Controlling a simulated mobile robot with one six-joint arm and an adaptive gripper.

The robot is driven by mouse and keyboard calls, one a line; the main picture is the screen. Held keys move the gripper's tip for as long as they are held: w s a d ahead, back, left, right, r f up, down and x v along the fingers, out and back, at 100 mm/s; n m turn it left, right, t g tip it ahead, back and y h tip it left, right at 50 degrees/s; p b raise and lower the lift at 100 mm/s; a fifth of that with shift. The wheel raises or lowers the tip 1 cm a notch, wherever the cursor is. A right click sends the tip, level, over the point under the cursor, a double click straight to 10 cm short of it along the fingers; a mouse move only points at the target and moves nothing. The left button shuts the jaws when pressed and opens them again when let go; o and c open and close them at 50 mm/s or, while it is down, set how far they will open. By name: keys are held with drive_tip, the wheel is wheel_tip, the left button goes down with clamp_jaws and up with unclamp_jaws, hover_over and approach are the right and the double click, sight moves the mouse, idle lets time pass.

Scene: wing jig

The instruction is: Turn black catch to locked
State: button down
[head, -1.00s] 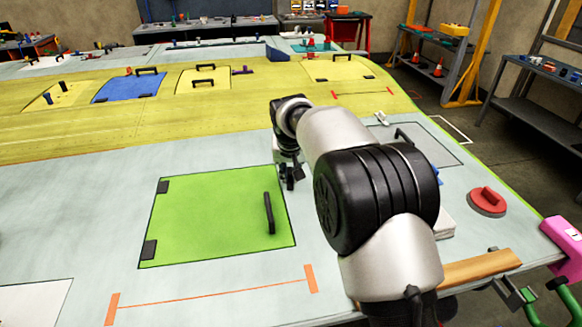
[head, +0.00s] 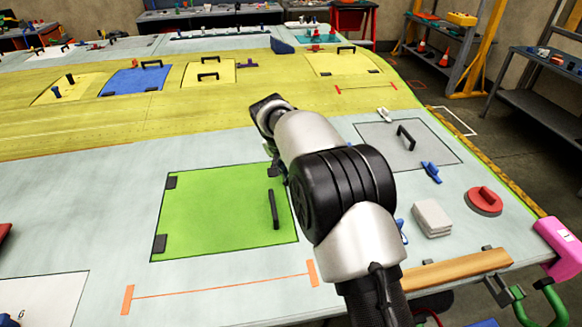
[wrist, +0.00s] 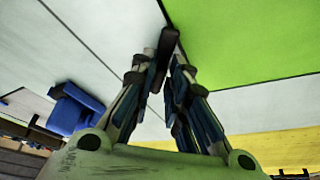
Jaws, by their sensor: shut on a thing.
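The black catch (wrist: 169,40) shows in the wrist view at the edge of the green panel (wrist: 250,40), beside the seam with the pale skin. My gripper (wrist: 165,62) has its fingertips closed around the near end of the catch. The fingers hide that end, and I cannot tell the catch's exact angle to the seam. In the head view the green panel (head: 215,215) lies flat with a black handle (head: 273,209) near its right side. My arm hides the catch and most of my gripper there, at the panel's upper right corner.
Right of my arm are a grey panel with a handle (head: 385,142), a blue clamp (head: 431,172), a white stack (head: 432,218) and a red round tool (head: 484,201). A blue object (wrist: 75,110) shows left in the wrist view.

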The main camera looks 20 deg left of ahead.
drive_tip(key=c, duration=1.7)
unclamp_jaws()
drive_tip(key=v, duration=1.2)
